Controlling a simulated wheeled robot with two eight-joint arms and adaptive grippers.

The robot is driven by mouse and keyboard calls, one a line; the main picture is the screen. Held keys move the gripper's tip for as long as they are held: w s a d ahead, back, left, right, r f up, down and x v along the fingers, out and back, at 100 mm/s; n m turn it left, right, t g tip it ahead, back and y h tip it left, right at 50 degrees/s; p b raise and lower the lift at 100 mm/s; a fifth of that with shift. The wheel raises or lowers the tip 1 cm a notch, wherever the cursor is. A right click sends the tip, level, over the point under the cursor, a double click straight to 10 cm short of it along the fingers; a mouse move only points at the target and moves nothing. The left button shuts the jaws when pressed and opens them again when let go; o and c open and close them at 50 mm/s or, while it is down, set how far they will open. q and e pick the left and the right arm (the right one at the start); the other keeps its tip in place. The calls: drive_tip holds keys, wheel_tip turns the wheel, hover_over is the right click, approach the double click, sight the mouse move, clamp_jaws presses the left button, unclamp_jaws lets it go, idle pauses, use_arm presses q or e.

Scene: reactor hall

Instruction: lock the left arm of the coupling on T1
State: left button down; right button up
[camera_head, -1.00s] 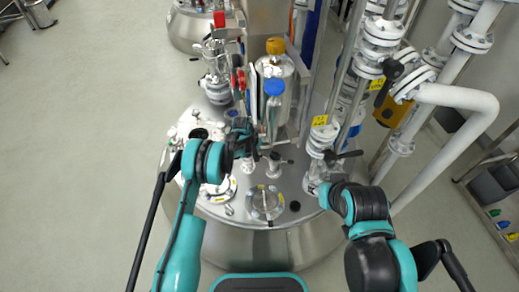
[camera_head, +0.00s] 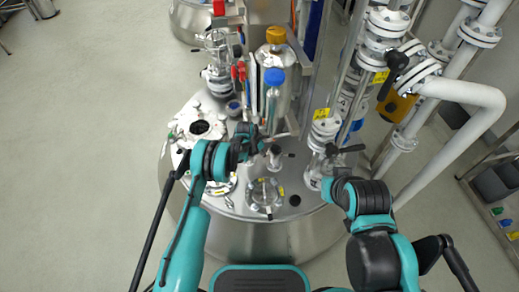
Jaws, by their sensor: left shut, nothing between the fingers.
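A round steel vessel lid (camera_head: 226,206) fills the middle of the head view, with several ports and fittings. I cannot tell which fitting is the coupling on T1, and its locking arms are too small or hidden to make out. My left gripper (camera_head: 252,141) is shut and empty, above the lid in front of the blue-capped cylinder (camera_head: 273,92). A short steel fitting (camera_head: 275,156) stands just to its right. My left wrist hides part of the lid. My right arm ends beside the valve at the lid's right edge; its gripper is mostly hidden.
An open port (camera_head: 200,127) is on the lid's left, and a round sight glass (camera_head: 264,195) near its front. A valve with a black handle (camera_head: 345,149) and white flanged pipes (camera_head: 462,95) stand at the right. An orange-capped bottle (camera_head: 275,53) stands behind.

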use_arm(q)
wheel_tip(320, 180, up, 7)
drive_tip(key=a+p, duration=0.1)
drive_tip(key=p, duration=0.1)
drive_tip(key=shift+w, duration=0.15)
idle(0.6)
